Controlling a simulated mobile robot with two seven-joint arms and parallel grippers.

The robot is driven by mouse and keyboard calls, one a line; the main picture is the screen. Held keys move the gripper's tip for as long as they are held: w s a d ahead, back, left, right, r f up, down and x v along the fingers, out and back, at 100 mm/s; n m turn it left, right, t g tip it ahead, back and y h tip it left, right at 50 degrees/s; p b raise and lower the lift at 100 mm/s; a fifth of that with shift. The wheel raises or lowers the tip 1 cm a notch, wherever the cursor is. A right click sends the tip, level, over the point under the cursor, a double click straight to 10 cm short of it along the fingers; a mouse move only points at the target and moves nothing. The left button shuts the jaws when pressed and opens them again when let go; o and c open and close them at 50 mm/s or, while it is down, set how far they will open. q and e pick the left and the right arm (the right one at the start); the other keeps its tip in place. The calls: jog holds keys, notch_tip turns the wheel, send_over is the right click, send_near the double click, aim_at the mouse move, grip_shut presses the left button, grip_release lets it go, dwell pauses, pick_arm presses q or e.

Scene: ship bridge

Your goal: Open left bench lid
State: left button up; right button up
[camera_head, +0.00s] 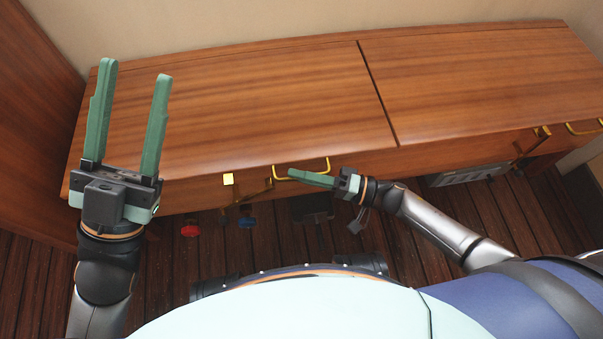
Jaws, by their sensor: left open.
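The wooden bench has a left lid (245,105) and a right lid (480,75), split by a dark gap; both lie flat and closed. A brass handle (302,172) sits at the front edge of the left lid. My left gripper (136,85) is open and empty, above the left end of the left lid, fingers pointing to the back wall. My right gripper (297,175) is beside the brass handle, its fingers overlapping the handle in the picture. Its fingers are seen edge-on, so I cannot tell if they are open or touch the handle.
A second brass handle (584,128) is on the right lid. A red knob (190,231) and a blue knob (247,222) show below the bench front. A wooden wall (35,130) stands close on the left. The lids' tops are clear.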

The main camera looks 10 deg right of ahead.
grip_shut()
dwell(0.9)
